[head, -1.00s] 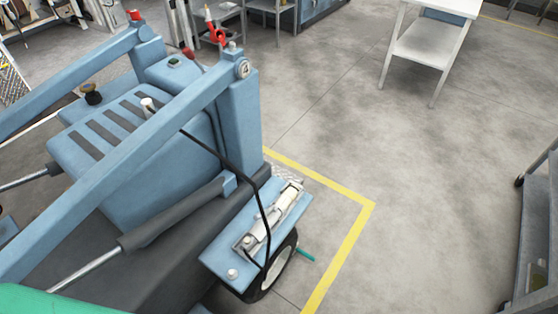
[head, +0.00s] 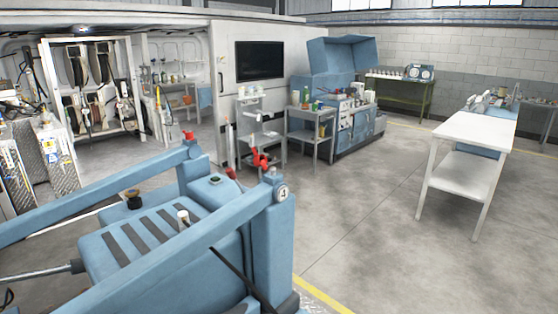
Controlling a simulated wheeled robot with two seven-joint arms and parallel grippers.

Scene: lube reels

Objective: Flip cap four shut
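A blue lift-arm machine (head: 165,245) stands at the lower left in the head view. Its near post carries a round tag marked 4 (head: 282,192). A small grey fitting (head: 268,173) stands on top of this post. A red piece (head: 260,158) shows just behind and left of the fitting; I cannot tell whether it is the cap or is joined to the post. A smaller red cap (head: 189,135) sits on the far post. Neither of my grippers is in view.
A white-topped table (head: 472,134) stands at the right. A grey cart (head: 312,135) and a blue workbench (head: 345,95) stand at the back. Grey floor (head: 370,220) is open between the machine and the table.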

